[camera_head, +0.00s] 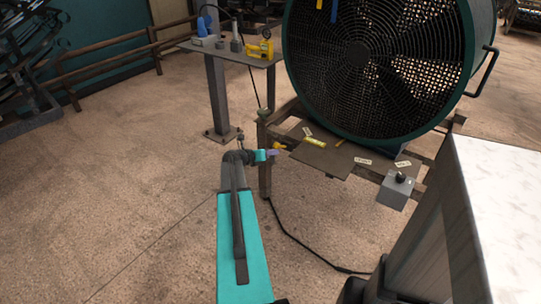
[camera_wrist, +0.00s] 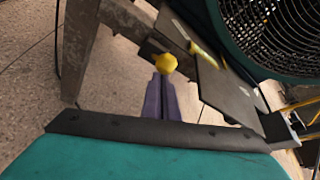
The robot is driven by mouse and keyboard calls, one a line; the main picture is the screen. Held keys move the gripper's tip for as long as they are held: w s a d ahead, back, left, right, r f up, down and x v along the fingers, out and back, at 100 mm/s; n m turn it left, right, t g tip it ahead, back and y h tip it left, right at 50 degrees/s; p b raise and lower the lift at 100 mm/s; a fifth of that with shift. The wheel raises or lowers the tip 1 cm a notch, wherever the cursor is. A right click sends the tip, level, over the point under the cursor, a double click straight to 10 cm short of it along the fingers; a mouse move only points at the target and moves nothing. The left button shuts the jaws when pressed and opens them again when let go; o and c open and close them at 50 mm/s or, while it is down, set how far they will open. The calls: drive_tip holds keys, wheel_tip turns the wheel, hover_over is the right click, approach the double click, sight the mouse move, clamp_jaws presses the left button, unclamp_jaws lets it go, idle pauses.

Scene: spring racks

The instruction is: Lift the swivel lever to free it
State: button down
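The swivel lever shows as a yellow knob (camera_wrist: 166,63) in the wrist view, at the front of the fan's wooden stand. In the head view the yellow knob (camera_head: 279,146) is small, at the left end of the stand. My gripper (camera_head: 273,153) points at it from the left. In the wrist view the purple fingers of my gripper (camera_wrist: 161,80) are close together, with their tips right at the knob's lower edge. I cannot tell whether they touch or clasp the lever. The lever's shaft is hidden.
A large green fan (camera_head: 375,60) stands on the wooden stand, with a dark plate (camera_head: 322,158) jutting out in front. A grey box with a black knob (camera_head: 397,190) is at right. A pedestal table (camera_head: 230,55) stands behind.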

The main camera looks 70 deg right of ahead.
wheel_tip(320, 180, down, 3)
drive_tip(key=s+a+b, duration=0.1)
drive_tip(key=a, duration=0.1)
drive_tip(key=r+v, duration=0.1)
drive_tip(key=v, duration=0.8)
drive_tip(key=shift+s+d+r, duration=0.15)
drive_tip(key=shift+s+d, duration=0.05)
drive_tip(key=shift+s, duration=0.05)
